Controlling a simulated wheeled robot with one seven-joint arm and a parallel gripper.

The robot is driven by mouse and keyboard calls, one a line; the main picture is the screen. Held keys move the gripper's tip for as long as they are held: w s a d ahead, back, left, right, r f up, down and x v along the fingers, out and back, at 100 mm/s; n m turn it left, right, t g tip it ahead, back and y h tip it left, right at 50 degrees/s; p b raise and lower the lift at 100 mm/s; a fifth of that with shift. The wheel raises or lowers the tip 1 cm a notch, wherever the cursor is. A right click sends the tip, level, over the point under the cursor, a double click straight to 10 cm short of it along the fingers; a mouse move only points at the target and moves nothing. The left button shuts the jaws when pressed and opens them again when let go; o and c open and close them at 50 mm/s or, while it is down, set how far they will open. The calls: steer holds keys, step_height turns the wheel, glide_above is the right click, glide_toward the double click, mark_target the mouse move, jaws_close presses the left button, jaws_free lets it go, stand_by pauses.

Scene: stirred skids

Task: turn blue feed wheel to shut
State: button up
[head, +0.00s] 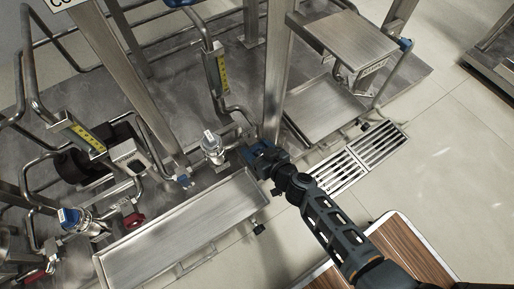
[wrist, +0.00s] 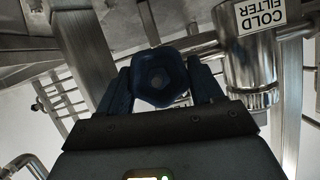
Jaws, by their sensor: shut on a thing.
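The blue feed wheel (wrist: 158,77) shows in the wrist view as a dark blue, many-sided ring with a round hub. It sits between the two fingers of my gripper (wrist: 160,88), which are shut on it from left and right. In the head view my gripper (head: 262,157) reaches in from the lower right to the pipework beside a steel post. There the wheel cannot be told apart from the dark blue fingers. Which way the wheel is turned cannot be told.
A steel cylinder labelled COLD FILTER (wrist: 258,62) stands close right of my gripper in the wrist view. A steel tray (head: 185,228) lies left of my arm, and a floor grate (head: 358,158) right. A red wheel (head: 134,220) and a blue-capped valve (head: 70,216) stand at lower left.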

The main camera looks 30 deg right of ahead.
steer(key=shift+c, duration=0.9)
steer(key=m+y, duration=0.1)
steer(key=m, duration=0.1)
steer(key=shift+d+m+y, duration=0.15)
steer(key=shift+m+y, duration=0.15)
steer(key=shift+y, duration=0.1)
steer(key=m+y, duration=0.1)
steer(key=m, duration=0.1)
steer(key=m+t+y, duration=0.1)
steer(key=m, duration=0.1)
steer(key=shift+d+f+m, duration=0.15)
steer(key=shift+f+m, duration=0.05)
steer(key=shift+m, duration=0.1)
steer(key=m+t+y, duration=0.1)
steer(key=m, duration=0.1)
steer(key=m+y, duration=0.1)
steer(key=m, duration=0.1)
steer(key=shift+f+m+t, duration=0.15)
steer(key=shift+m+t, duration=0.15)
steer(key=shift+t, duration=0.1)
steer(key=m+t, duration=0.1)
steer(key=m, duration=0.3)
steer(key=shift+f+t, duration=0.1)
steer(key=shift+t, duration=0.3)
steer(key=shift+m, duration=0.5)
